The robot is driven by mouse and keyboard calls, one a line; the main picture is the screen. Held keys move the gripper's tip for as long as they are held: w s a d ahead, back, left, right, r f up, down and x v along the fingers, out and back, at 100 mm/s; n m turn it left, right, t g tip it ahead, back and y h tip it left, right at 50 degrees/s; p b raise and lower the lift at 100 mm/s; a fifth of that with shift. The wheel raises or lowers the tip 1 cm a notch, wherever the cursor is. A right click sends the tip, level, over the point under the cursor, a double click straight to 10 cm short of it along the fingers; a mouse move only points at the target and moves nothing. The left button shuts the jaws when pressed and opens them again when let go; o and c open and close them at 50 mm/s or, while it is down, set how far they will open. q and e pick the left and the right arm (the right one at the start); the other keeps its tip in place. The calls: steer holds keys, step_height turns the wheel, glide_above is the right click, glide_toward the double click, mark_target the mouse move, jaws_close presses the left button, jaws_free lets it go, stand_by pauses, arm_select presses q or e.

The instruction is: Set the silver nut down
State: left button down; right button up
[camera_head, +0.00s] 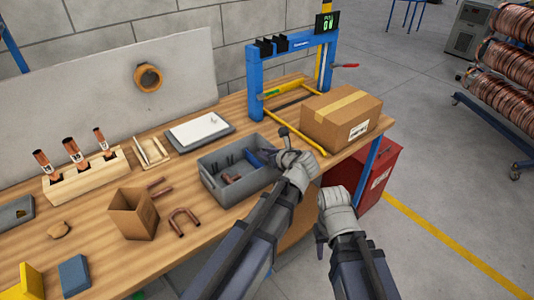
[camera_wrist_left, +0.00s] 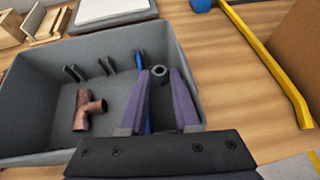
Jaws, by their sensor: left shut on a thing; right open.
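The silver nut (camera_wrist_left: 158,71) is a small grey ring held between the tips of my left gripper (camera_wrist_left: 160,78) in the left wrist view. In the head view my left gripper (camera_head: 285,138) is over the right end of the grey bin (camera_head: 210,160), and the nut cannot be made out there. The bin's rim and floor also show in the left wrist view (camera_wrist_left: 30,112), with the nut appearing near its right wall; its height above the bin is unclear. My right gripper (camera_head: 322,232) is open and empty, in front of the table edge.
The bin holds a copper tee (camera_wrist_left: 89,110), dark upright pieces and a blue-handled tool. A cardboard box (camera_head: 342,115) and yellow bar (camera_wrist_left: 268,60) lie to the right. Copper bends (camera_head: 184,220) and an open carton (camera_head: 133,213) stand left. Bare wood shows between bin and bar.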

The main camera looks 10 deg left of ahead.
arm_select(q)
steer(key=shift+f, duration=0.35)
arm_select(e)
steer(key=shift+f, duration=0.35)
arm_select(q)
steer(key=c, duration=0.9)
jaws_free()
steer(key=shift+s, duration=0.1)
arm_select(e)
steer(key=shift+s, duration=0.1)
steer(key=shift+r, duration=0.1)
